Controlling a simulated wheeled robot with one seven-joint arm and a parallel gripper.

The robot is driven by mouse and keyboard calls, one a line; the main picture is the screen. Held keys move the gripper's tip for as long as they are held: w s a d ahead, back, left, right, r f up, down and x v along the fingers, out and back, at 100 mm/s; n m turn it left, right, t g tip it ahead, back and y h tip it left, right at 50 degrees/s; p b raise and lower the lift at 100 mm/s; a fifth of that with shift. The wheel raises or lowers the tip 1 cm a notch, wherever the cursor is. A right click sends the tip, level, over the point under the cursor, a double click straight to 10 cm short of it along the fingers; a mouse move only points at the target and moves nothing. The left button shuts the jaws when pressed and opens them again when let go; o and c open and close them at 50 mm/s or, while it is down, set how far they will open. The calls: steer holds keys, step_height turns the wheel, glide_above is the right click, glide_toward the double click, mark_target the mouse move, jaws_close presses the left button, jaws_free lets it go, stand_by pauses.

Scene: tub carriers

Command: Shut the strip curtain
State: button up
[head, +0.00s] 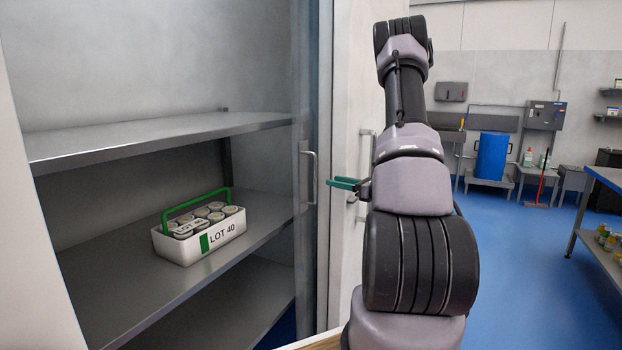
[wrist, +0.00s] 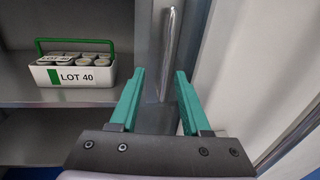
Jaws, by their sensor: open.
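The strip curtain shows as a narrow grey panel (head: 312,80) gathered at the right side of the shelf opening, which stands open. Separate strips cannot be made out. An upright metal bar handle (head: 308,172) is on it. The handle also shows in the wrist view (wrist: 171,48), where its lower end lies between the fingertips in the picture. My gripper (head: 334,183) has green fingers, open and empty, just right of the handle in the head view. In the wrist view my gripper (wrist: 160,74) points at the handle, with the tips seemingly short of it.
A white carrier (head: 205,240) marked LOT 40, with a green handle and several tubs, sits on the middle shelf (head: 120,265). Blue floor (head: 515,265) is clear at the right, beside a table (head: 600,178).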

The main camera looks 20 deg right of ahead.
steer(key=shift+m+h, duration=0.3)
steer(key=x, duration=0.7)
steer(key=d+x, duration=0.1)
steer(key=x, duration=0.2)
steer(key=shift+w+a+f, duration=0.1)
steer(key=shift+w+f, duration=0.2)
steer(key=shift+w, duration=0.15)
jaws_close()
stand_by(0.7)
